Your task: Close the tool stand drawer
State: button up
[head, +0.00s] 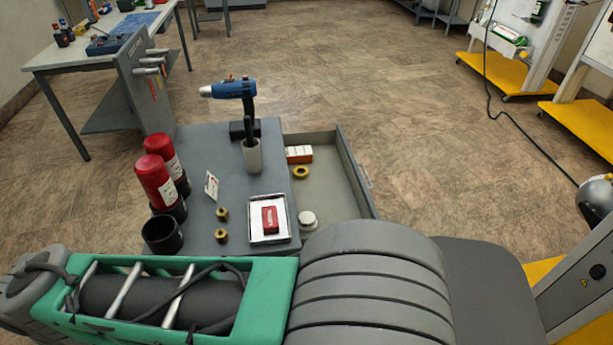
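The tool stand (200,205) is a grey cabinet just beyond my arm in the head view. Its drawer (338,190) is pulled out toward the right, with its inside open to view. The drawer's front panel (355,165) faces right and has a small handle on its outer side. In the drawer lie an orange and white box (299,154), a brass ring (301,172) and a white round piece (308,220). My arm crosses the bottom of the view and hides the drawer's near end. My gripper is not in view.
On the stand top are red cylinders (154,182), a black cup (161,234), brass fittings (222,214), a tray (285,203) with a red block, and a blue tool (230,89) in a holder. A workbench (80,55) stands back left. The floor right of the drawer is clear.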

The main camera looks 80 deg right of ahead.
aim_at(335, 189)
jog(key=u, duration=1.3)
jog(key=k, duration=2)
jog(key=z, duration=2.85)
jog(key=k, duration=0.3)
jog(key=u, duration=0.95)
jog(key=i, duration=0.5)
jog(key=z, duration=0.05)
